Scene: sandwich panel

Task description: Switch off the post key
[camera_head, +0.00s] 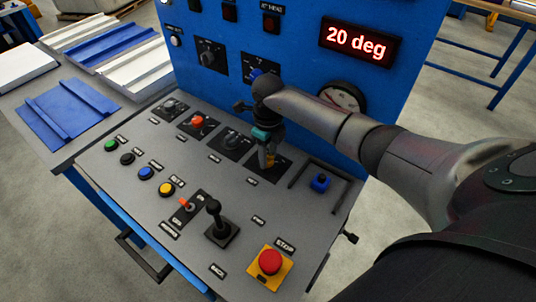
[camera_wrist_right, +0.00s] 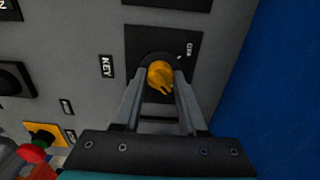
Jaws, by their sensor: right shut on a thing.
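The post key is a yellow-orange knob (camera_wrist_right: 160,72) on a black square plate (camera_wrist_right: 140,38), with a "KEY" label beside it and a small "OFF" mark at its upper right in the right wrist view. In the head view the key (camera_head: 268,159) shows at the right of the grey sloped panel. My right gripper (camera_wrist_right: 162,76) is shut on the knob, one finger on each side. In the head view this gripper (camera_head: 267,150) points down at the plate and partly hides the key. The knob's notch faces lower right in the wrist view. My left gripper is not in view.
A blue button between black guard bars (camera_head: 320,182) stands right of the key. A black joystick (camera_head: 217,218) and a red stop button (camera_head: 270,262) are nearer the front. Several dials line the panel's back, below the upright blue wall (camera_head: 290,85) with its red display (camera_head: 361,43).

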